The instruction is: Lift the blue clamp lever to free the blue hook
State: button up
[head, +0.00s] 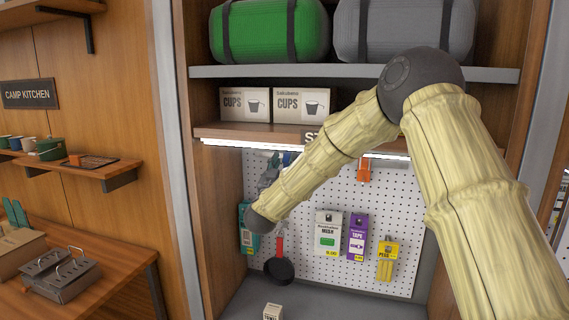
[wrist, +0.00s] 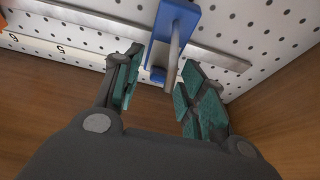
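In the wrist view a blue clamp piece (wrist: 180,14) is at the top middle, by the grey rail on the pegboard. A grey rod (wrist: 174,48) runs from it to a small blue end piece (wrist: 158,74). I cannot tell which blue part is the lever. My gripper (wrist: 160,88) is open and empty, its teal-padded fingers on either side of the rod and apart from it. In the head view my gripper (head: 269,172) is at the pegboard's upper left, just left of a small blue part (head: 289,158). My forearm hides part of this area.
Below my gripper hang a teal packet (head: 246,236) and a dark pan (head: 280,270) with a red handle. An orange hook (head: 364,172) is farther right, above hanging packets. A shelf (head: 240,137) lies just above, and a wooden side wall (wrist: 275,95) stands close to the gripper's right.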

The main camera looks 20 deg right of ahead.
grip_shut()
jog(key=shift+s+a+r+g+y+p, duration=0.15)
jog(key=shift+s+r+g+y+p, duration=0.05)
jog(key=shift+r+g+y+p, duration=0.75)
jog(key=shift+s+r+g+y, duration=0.15)
jog(key=shift+g+y, duration=0.2)
jog(key=shift+g, duration=0.6)
jog(key=shift+o, duration=0.2)
grip_release()
jog(key=shift+a, duration=0.15)
jog(key=v, duration=1.1)
jog(key=shift+s+a, duration=0.15)
jog(key=shift+s, duration=0.2)
